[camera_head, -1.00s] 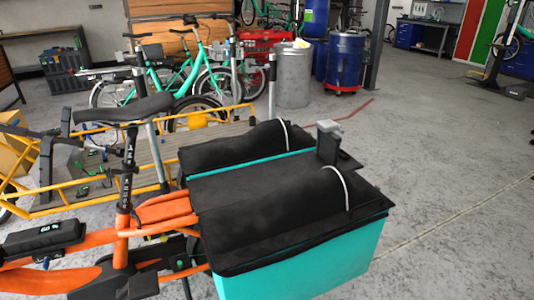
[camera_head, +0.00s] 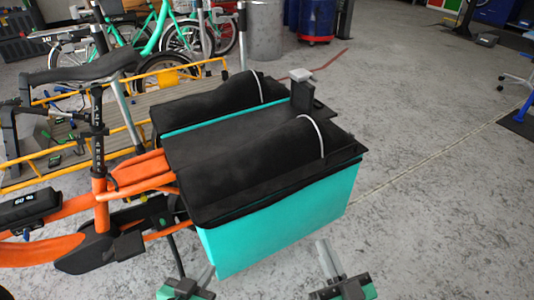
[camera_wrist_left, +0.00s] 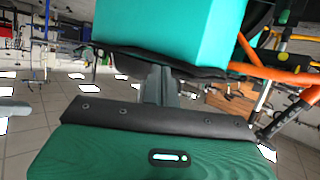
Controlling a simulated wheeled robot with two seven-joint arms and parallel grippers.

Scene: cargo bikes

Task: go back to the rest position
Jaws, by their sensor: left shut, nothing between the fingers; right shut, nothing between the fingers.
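In the head view my left gripper (camera_head: 211,268) is at the bottom, just below the near side of the teal cargo box (camera_head: 290,215). It is shut and empty. My right gripper (camera_head: 322,243) is further right at the bottom, its grey fingers pointing up the picture beside the box's lower right part. It is shut and empty too. The left wrist view shows my left gripper's grey fingers (camera_wrist_left: 160,80) in the middle, with the teal box (camera_wrist_left: 180,30) behind them at the top. I cannot tell the exact gaps to the box.
The box has a black cover (camera_head: 240,165) and belongs to a bike with an orange frame (camera_head: 140,172). A yellow-railed cargo bike (camera_head: 50,180) stands behind it on the left. A blue drum (camera_head: 317,18) is at the back. The floor on the right is mostly clear.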

